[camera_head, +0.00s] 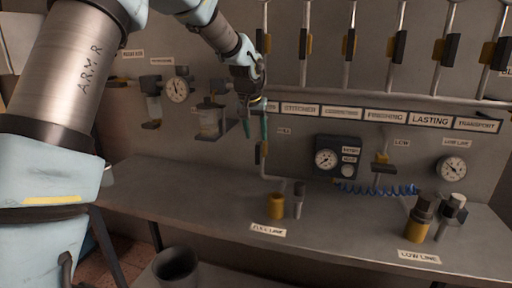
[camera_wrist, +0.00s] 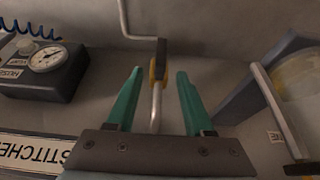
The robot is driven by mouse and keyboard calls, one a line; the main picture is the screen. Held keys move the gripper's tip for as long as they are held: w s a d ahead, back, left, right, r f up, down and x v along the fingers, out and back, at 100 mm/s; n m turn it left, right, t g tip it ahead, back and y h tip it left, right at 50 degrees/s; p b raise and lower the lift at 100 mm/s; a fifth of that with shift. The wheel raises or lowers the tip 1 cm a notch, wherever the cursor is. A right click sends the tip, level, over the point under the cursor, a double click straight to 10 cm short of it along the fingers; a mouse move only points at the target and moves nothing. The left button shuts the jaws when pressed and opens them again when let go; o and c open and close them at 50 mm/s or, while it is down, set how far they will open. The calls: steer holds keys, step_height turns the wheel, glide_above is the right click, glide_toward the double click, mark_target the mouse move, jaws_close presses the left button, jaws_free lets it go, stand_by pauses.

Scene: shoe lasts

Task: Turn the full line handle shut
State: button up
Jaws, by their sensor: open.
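The full line handle (camera_head: 263,150) is a small black and yellow lever on a thin vertical pipe on the back panel, with a small label (camera_head: 284,131) beside it. It also shows in the wrist view (camera_wrist: 161,58), black with a yellow part, lying along the pipe. My gripper (camera_head: 256,134) has green fingers and is open, pointing down just above the handle in the head view. In the wrist view my gripper (camera_wrist: 159,74) has the pipe and handle lying between its fingertips in the picture, with gaps on both sides. I cannot tell the depth between them.
A bench (camera_head: 200,193) runs below the panel, with a yellow fitting (camera_head: 276,206) and a full line sign (camera_head: 268,230). A gauge box (camera_head: 338,157) with a blue coiled hose is to the right. A sign rail crosses above.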

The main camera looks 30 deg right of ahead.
mark_target(257, 146)
steer(key=p+x, duration=0.2)
steer(key=x, duration=0.6)
steer(key=shift+w+f, duration=0.1)
steer(key=shift+f, duration=0.3)
steer(key=shift+c, duration=0.3)
jaws_close()
